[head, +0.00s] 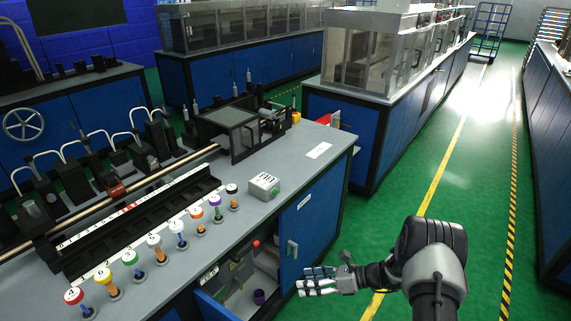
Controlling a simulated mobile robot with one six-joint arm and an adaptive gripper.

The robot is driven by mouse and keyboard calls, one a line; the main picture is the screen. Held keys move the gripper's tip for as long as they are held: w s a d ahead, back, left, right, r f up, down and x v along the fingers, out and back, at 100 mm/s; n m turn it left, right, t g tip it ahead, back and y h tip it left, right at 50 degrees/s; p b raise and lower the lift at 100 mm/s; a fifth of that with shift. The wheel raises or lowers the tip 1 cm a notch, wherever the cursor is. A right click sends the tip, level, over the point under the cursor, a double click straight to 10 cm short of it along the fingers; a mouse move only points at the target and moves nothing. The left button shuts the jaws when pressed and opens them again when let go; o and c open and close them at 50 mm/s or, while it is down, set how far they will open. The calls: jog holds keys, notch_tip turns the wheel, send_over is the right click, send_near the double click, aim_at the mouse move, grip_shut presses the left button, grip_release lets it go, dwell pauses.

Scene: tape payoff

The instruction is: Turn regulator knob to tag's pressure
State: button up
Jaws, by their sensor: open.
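My gripper (304,281) is at the lower middle of the head view, in front of the open cabinet under the bench. Its fingers point left, apart and empty. A small red knob (256,243) shows at the top of the cabinet opening; I cannot tell whether it is the regulator knob. A small white tag (208,275) with dark marks is on the bench front, left of the opening; its text is too small to read. No pressure dial can be made out. My gripper is right of the red knob and apart from it.
The blue cabinet door (297,224) stands to the right of the opening. A purple cup (259,296) sits inside low down. The bench top (290,165) carries a row of coloured-cap posts and a white box (264,186). The green aisle floor (400,190) is clear.

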jog(key=s+r+n+g+h, duration=0.15)
jog(key=s+r+n, duration=0.3)
jog(key=r, duration=0.45)
jog(key=s+r+n+g+h, duration=0.1)
jog(key=s+r+n+h, duration=0.3)
jog(key=r, duration=0.5)
jog(key=s+r+n+g+h, duration=0.1)
jog(key=s+r+n, duration=0.2)
jog(key=r+n, duration=0.45)
jog(key=s+d+r+n+t+h, duration=0.2)
jog(key=s+r+n, duration=0.3)
jog(key=s, duration=0.5)
jog(key=s+d+r+n+t+h, duration=0.3)
jog(key=s+d+r+n+h, duration=0.1)
jog(key=s, duration=0.5)
jog(key=shift+s+d+r+n+h, duration=0.3)
jog(key=shift+s+r+n+h, duration=0.1)
jog(key=shift+r, duration=0.35)
jog(key=shift+o, duration=0.5)
jog(key=shift+t, duration=0.25)
